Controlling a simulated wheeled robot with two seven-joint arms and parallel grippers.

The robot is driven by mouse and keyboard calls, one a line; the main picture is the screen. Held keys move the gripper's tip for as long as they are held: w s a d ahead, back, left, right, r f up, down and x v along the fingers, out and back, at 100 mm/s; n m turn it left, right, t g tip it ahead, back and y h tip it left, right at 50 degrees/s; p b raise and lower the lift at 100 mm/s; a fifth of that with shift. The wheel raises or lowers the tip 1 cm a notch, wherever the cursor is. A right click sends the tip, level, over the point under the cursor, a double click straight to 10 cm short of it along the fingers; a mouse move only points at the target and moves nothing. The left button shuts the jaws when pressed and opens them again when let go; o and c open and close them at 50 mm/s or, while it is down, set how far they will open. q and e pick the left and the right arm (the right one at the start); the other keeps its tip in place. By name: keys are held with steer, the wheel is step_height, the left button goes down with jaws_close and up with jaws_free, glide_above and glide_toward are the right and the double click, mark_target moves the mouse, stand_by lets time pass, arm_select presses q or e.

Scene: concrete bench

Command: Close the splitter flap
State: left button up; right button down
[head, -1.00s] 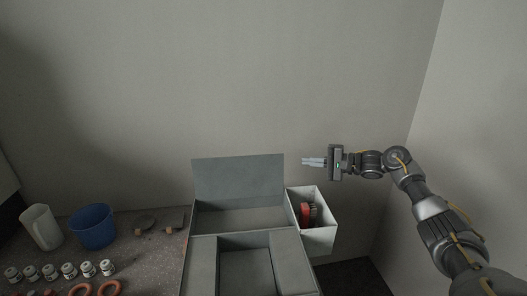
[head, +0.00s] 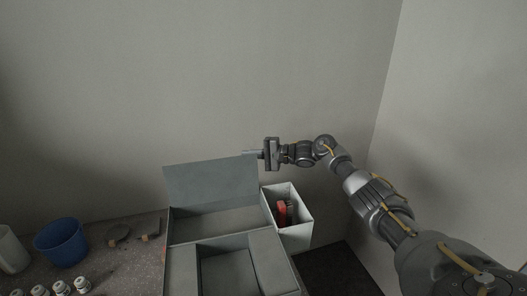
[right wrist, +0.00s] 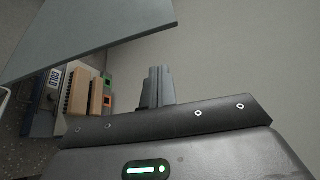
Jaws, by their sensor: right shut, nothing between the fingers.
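The splitter flap (head: 212,184) is a flat grey panel standing up, leaning slightly back, at the rear of a grey open box (head: 184,258). It also shows in the right wrist view as a grey panel (right wrist: 95,32) at the upper left. My right gripper (head: 251,154) is shut and empty at the flap's upper right corner. Its fingers overlap the top edge in the head view; I cannot tell whether they touch it. In the right wrist view the shut fingers (right wrist: 155,87) are just right of the panel, with a gap visible. My left gripper is not in view.
A white bin (head: 296,234) with a red-and-dark item (head: 282,212) adjoins the box on the right. A blue cup (head: 62,244), a white cup (head: 10,252) and several small jars stand on the bench at left. A plain wall is behind.

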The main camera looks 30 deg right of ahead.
mark_target(249, 158)
steer(key=shift+s+a+r+p, duration=0.2)
steer(key=shift+s+a+p, duration=0.15)
steer(key=shift+s+p, duration=0.2)
steer(key=shift+s+a+r+p, duration=0.2)
steer(key=shift+s+a+p, duration=0.1)
steer(key=shift+s+p, duration=0.2)
steer(key=shift+s+a+r+p, duration=0.1)
steer(key=shift+s+a+p, duration=0.05)
steer(key=shift+s+p, duration=0.3)
steer(key=shift+s+a, duration=0.15)
steer(key=shift+s, duration=0.05)
steer(key=shift+a, duration=0.1)
